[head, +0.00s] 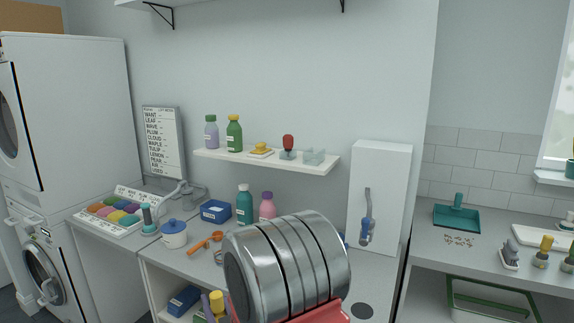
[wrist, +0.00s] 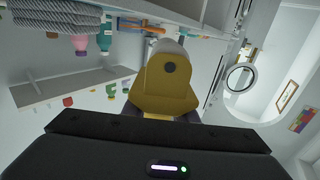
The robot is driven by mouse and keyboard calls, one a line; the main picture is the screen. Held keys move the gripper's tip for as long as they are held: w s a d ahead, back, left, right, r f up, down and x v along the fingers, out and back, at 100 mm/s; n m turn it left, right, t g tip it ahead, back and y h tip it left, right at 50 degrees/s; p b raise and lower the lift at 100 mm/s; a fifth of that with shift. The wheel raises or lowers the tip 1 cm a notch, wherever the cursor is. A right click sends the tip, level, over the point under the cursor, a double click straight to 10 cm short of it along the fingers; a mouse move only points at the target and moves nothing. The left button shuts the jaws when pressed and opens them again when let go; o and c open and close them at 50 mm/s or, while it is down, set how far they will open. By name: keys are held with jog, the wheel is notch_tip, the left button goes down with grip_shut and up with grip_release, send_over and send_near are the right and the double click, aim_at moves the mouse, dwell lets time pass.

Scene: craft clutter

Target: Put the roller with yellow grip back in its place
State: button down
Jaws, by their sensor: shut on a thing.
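In the wrist view my gripper (wrist: 160,113) is shut on a yellow, blocky piece with a dark round spot, which looks like the yellow grip of the roller (wrist: 166,88). A pale grey-white rounded part shows just beyond the yellow. The rest of the roller is hidden or foreshortened. The roller's own place cannot be told for certain.
A wall shelf (head: 265,161) carries bottles and small items. The left counter holds a color tray (head: 112,212), a blue-lidded pot (head: 174,234) and bottles (head: 245,204). The right counter has a teal dustpan (head: 457,215) and several small handled tools (head: 543,250). Washing machines stand far left.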

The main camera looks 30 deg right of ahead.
jog(key=s+f, duration=0.4)
jog(key=f, duration=0.1)
jog(key=shift+s+f, duration=0.15)
jog(key=shift+f, duration=0.2)
jog(key=shift+s+f, duration=0.3)
jog(key=shift+s, duration=0.1)
